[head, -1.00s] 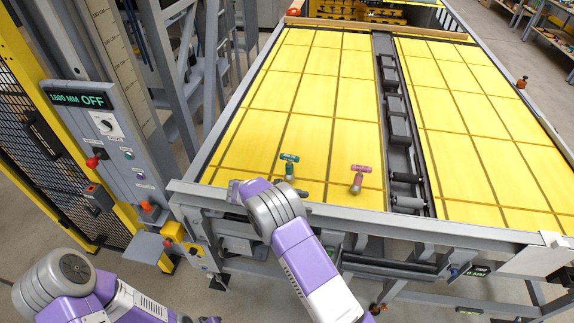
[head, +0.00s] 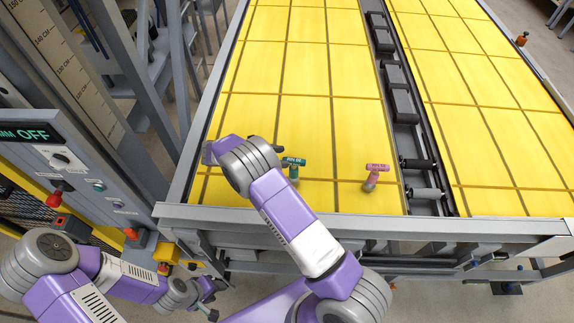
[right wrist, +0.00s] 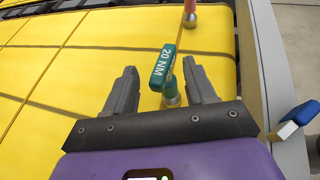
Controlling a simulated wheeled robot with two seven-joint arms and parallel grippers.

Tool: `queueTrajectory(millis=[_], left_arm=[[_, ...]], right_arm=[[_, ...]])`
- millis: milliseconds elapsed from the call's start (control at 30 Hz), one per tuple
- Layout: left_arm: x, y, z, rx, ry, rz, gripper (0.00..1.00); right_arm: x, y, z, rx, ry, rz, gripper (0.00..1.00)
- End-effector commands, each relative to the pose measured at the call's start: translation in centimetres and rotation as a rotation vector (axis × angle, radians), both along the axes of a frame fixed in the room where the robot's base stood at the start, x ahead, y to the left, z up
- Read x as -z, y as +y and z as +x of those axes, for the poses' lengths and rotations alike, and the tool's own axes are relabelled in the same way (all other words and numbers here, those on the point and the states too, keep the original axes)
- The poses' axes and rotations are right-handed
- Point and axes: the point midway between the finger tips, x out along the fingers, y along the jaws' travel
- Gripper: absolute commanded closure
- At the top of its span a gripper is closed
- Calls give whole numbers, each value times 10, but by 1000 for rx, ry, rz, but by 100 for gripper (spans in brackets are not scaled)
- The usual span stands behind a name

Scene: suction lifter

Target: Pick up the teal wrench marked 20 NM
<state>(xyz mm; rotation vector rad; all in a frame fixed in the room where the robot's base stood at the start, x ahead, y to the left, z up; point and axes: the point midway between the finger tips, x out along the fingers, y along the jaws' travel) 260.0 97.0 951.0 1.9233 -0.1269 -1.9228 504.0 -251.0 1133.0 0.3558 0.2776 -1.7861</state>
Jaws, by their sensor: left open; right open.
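The teal wrench (head: 294,163) stands upright near the front edge of the yellow table, its T-shaped head on top. In the right wrist view its head (right wrist: 161,68) shows the marking 20 NM. My right gripper (right wrist: 159,70) is open, one finger on each side of the wrench in that view. I cannot tell whether the wrench is fully between the fingers or just beyond them; no contact is clear. In the head view my right forearm and wrist hide most of that gripper. My left gripper (head: 215,299) is open and empty, low, in front of the table.
A pink wrench (head: 376,176) stands to the right of the teal one; part of it shows in the right wrist view (right wrist: 189,16). A dark roller channel (head: 399,105) divides the yellow surface (head: 330,120). A control panel (head: 75,170) reading OFF stands left.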

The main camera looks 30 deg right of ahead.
Motion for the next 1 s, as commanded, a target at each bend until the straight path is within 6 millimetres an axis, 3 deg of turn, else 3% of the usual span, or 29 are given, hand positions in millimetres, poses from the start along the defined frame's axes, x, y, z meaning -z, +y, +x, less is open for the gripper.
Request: queueTrajectory(millis=[433, 800, 1000], left_arm=[[37, 0, 0, 0, 0, 0, 57], [90, 0, 0, 0, 0, 0, 57], [101, 0, 0, 0, 0, 0, 57]], right_arm=[[37, 0, 0, 0, 0, 0, 45], [90, 0, 0, 0, 0, 0, 45], [102, -2, 0, 1, 0, 0, 45]])
